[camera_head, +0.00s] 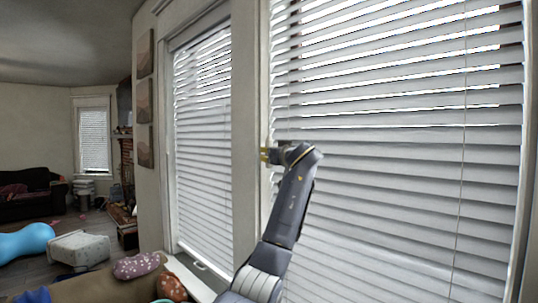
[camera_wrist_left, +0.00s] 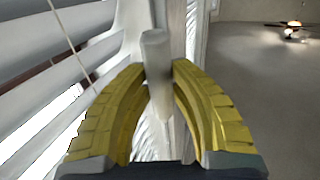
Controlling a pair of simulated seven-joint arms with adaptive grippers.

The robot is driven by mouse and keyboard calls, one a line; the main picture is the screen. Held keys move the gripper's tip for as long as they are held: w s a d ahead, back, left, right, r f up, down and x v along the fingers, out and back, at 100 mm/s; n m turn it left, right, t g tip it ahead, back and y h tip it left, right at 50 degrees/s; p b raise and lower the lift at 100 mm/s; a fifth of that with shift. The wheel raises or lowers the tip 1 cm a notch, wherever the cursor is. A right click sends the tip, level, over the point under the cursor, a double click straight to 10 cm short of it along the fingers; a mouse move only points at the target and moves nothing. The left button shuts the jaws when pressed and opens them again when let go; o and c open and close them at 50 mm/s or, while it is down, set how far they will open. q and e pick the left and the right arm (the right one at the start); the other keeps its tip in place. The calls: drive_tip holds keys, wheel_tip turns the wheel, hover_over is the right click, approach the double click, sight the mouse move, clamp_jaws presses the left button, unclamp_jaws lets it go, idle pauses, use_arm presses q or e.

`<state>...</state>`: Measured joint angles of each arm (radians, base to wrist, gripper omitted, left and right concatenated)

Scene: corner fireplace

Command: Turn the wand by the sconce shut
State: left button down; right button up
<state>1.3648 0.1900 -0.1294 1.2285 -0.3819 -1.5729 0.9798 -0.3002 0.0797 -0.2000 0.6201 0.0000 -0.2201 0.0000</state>
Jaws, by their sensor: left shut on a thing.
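The wand (camera_wrist_left: 155,62) is a pale rod in the left wrist view, between the two yellow fingers of my left gripper (camera_wrist_left: 160,100). The gripper is shut on it. In the head view my left gripper (camera_head: 265,155) is at the left edge of the large right window blind (camera_head: 385,165), beside the window post. The wand cannot be made out there. The blind's white slats show bright gaps near the top, and gaps also show between slats (camera_wrist_left: 40,90) in the left wrist view. I see no sconce. My right gripper is not in view.
A second window blind (camera_head: 203,140) hangs left of the post (camera_head: 245,110). A thin cord (camera_wrist_left: 72,42) runs in front of the slats in the left wrist view. Below left are cushions (camera_head: 137,265) and a white stool (camera_head: 79,249). The room beyond is open.

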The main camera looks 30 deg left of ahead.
use_arm(q)
drive_tip(key=shift+n+g+y, duration=1.1)
drive_tip(key=shift+n+g, duration=0.4)
drive_tip(key=shift+g, duration=0.7)
drive_tip(key=shift+n+g, duration=0.4)
drive_tip(key=shift+g, duration=0.1)
drive_tip(key=c, duration=1.2)
unclamp_jaws()
drive_tip(key=shift+d, duration=0.1)
drive_tip(key=v, duration=1.2)
drive_tip(key=shift+f, duration=0.1)
